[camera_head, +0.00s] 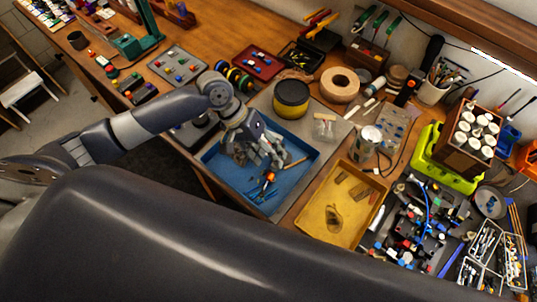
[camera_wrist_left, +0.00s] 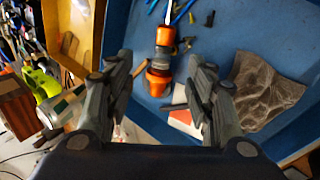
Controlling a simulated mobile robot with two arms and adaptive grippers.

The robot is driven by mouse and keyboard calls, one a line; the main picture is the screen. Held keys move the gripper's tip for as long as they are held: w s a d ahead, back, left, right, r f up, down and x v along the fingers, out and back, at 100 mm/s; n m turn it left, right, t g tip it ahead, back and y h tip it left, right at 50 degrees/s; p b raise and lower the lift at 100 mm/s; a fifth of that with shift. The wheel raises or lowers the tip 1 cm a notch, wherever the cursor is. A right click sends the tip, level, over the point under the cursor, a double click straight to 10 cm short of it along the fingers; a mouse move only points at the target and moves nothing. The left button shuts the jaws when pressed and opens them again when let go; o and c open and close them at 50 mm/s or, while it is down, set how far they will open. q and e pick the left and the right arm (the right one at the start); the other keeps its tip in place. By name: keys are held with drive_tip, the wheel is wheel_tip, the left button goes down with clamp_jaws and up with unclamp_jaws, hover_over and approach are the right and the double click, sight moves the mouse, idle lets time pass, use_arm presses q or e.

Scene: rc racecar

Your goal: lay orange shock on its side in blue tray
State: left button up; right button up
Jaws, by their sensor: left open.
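The blue tray (camera_head: 222,167) stands on the workbench. The orange shock (camera_head: 269,177), with orange end parts, a dark middle and a silver rod, is inside the tray; it also shows in the left wrist view (camera_wrist_left: 164,40). It appears stretched out along the tray floor, on its side. My left gripper (camera_head: 266,160) is above the tray, close to the shock. In the left wrist view its fingers (camera_wrist_left: 160,72) are spread, with the shock showing in the gap beyond them and no grip on it. My right gripper is in no view.
The tray also holds a brown cloth-like piece (camera_wrist_left: 268,90), small dark parts and blue sticks. A yellow tray (camera_head: 312,229) stands to its right, and a yellow-and-black round container (camera_head: 291,98) behind it. Tools and boxes crowd the bench at right.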

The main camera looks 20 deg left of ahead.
use_arm(q)
drive_tip(key=v, duration=1.1)
drive_tip(key=shift+s, duration=0.1)
